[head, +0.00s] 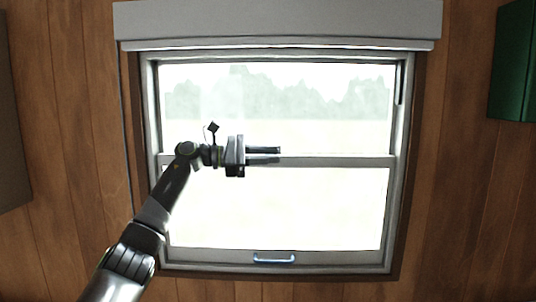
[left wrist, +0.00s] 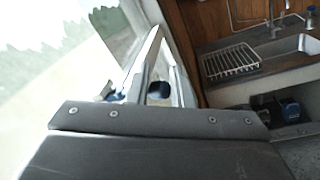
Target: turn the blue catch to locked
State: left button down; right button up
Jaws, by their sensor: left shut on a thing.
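The sash window (head: 275,225) is in the middle of the head view, with a grey rail (head: 340,162) across it where the two sashes meet. My left gripper (head: 277,151) reaches in from the left and lies level in front of this rail, pointing right. Its fingers are together, shut on the catch. The blue catch is hidden by the fingers in the head view, so I cannot tell its angle. In the left wrist view, small dark blue parts show by the window frame, beyond my gripper's body, too unclear to tell apart. My right gripper is not in view.
A light blue pull handle (head: 273,258) is on the window's bottom rail. A rolled blind case (head: 280,20) is above. A green box (head: 514,62) hangs on the right wall. The left wrist view shows a dish rack (left wrist: 232,62) and a sink (left wrist: 300,44).

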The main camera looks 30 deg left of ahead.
pick_arm(q)
jog(key=shift+w+a+f, duration=0.1)
jog(key=shift+a, duration=0.05)
jog(key=c, duration=1.5)
grip_release()
jog(key=shift+w, duration=0.1)
jog(key=o, duration=0.4)
jog(key=shift+w+f, duration=0.25)
jog(key=shift+w, duration=0.15)
jog(key=shift+c, duration=0.2)
jog(key=shift+s+r, duration=0.1)
jog(key=shift+s, duration=0.15)
jog(key=shift+s+a, duration=0.15)
jog(key=shift+a, duration=0.05)
jog(key=b+v, duration=0.5)
jog(key=v, duration=1.2)
